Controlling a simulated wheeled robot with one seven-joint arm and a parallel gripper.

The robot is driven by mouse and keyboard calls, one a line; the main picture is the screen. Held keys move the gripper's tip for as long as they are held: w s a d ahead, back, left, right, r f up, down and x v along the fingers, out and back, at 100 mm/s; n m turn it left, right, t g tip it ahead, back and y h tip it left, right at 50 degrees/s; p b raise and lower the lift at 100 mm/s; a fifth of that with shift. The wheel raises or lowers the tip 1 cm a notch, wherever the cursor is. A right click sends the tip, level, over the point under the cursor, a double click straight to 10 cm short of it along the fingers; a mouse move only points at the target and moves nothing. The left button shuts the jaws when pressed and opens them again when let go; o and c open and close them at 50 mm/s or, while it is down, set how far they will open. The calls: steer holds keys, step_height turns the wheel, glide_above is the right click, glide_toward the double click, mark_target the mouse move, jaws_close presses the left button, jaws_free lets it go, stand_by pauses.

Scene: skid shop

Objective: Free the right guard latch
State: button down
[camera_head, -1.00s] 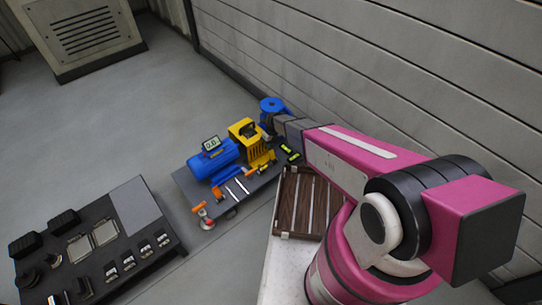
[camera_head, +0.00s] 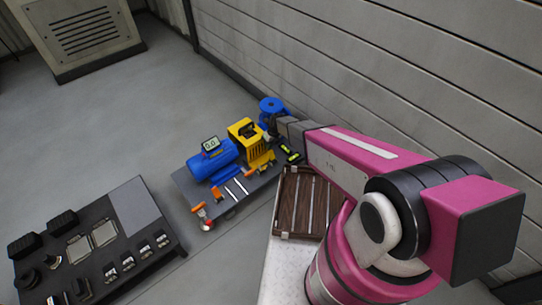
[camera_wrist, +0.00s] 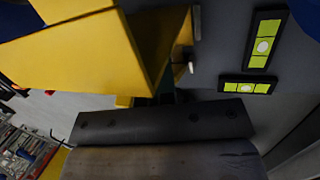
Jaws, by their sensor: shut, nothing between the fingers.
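The yellow guard (camera_head: 245,132) stands on the dark skid plate between the blue motor (camera_head: 214,160) and the blue pump part (camera_head: 271,106). In the wrist view the guard (camera_wrist: 75,55) fills the upper left, with a dark opening on its right side. A small pale pin-like part (camera_wrist: 190,67) shows by that opening; I cannot tell whether it is the right latch. My gripper (camera_wrist: 163,122) appears as a dark bar low in the wrist view. It is shut and empty, close beside the guard; contact cannot be told. In the head view its tips are hidden.
Two black-framed yellow-green levels (camera_wrist: 264,45) lie right of the guard. A slatted wooden tray (camera_head: 306,203) sits nearer me. A dark fixture board (camera_head: 95,240) stands at lower left. Loose tools (camera_head: 236,187) lie at the skid's front. A grey wall closes the right side.

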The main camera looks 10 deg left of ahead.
mark_target(273, 155)
steer(key=shift+n+g+h, duration=0.3)
steer(key=shift+g+h, duration=0.1)
steer(key=shift+h, duration=0.4)
steer(key=s+d+f, duration=0.2)
steer(key=d+f, duration=0.1)
steer(key=shift+s, duration=0.3)
steer(key=shift+s+d, duration=0.65)
steer(key=shift+s+d+f, duration=0.2)
steer(key=shift+s+d, duration=0.3)
steer(key=shift+d, duration=0.05)
steer(key=shift+s+r, duration=0.1)
steer(key=shift+r, duration=0.05)
steer(key=shift+a, duration=0.1)
steer(key=shift+w+a, duration=0.25)
steer(key=shift+w, duration=0.05)
steer(key=s+a+v, duration=0.1)
steer(key=v, duration=0.6)
steer(key=shift+a+r, duration=0.25)
steer(key=shift+r, duration=0.05)
